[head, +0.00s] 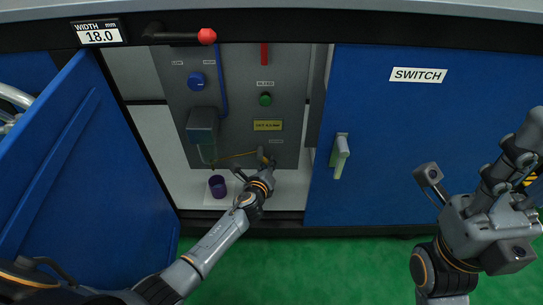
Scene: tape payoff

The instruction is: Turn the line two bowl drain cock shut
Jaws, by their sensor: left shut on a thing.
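My left arm reaches into the open cabinet, and its gripper (263,162) is low against the grey panel (237,60). The gripper is shut on a small yellowish part there, which I take to be the drain cock. My fingers hide most of it, so I cannot tell which way its handle is turned. A yellow label (268,126) sits just above it. My right gripper (517,165) is at the far right, in front of the blue door, away from the panel. I cannot tell whether its fingers are apart.
The panel has a blue knob (196,80), a green knob (265,99), a grey box (202,126) and a red lever (264,54). A purple cup (217,186) stands on the cabinet floor. The left door (85,160) is open; the SWITCH door (420,130) is closed.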

